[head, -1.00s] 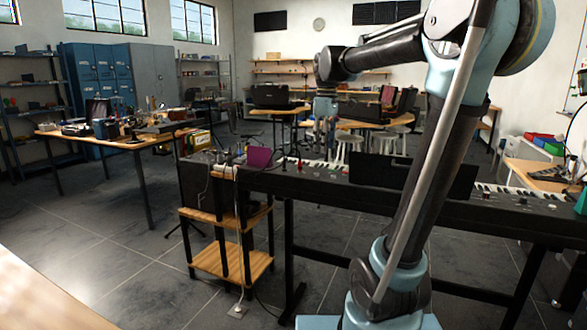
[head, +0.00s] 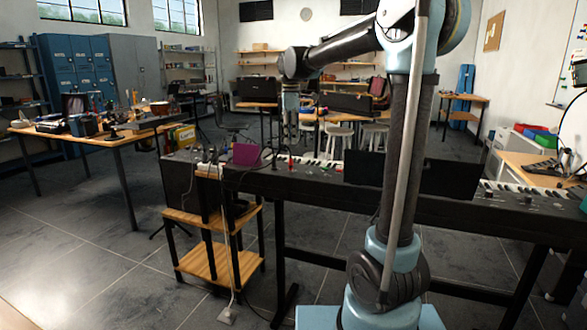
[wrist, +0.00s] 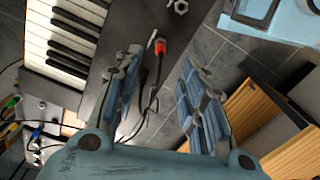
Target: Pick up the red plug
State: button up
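The red plug (wrist: 160,47) lies near the edge of the black keyboard panel in the wrist view, with a dark cable running from it. In the head view it is a small red spot (head: 290,161) on the keyboard (head: 325,190). My gripper (wrist: 160,62) is open and empty; its two fingers stand apart on either side of the plug's line of sight. In the head view my gripper (head: 291,125) hangs above the plug. The height between them is hard to judge.
A silver hex nut-shaped piece (wrist: 181,7) and a small metal jack lie near the plug. White piano keys (wrist: 65,35) are at left. Coloured cables (wrist: 12,103) lie at lower left. A purple card (head: 246,154) and a wooden stand (head: 212,262) are left of the keyboard.

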aim_at(290, 161)
jog(key=f, duration=1)
jog(key=shift+s+a+f, duration=0.15)
jog(key=shift+a+f, duration=0.1)
jog(key=shift+f, duration=0.15)
jog(key=shift+c, duration=0.6)
grip_shut()
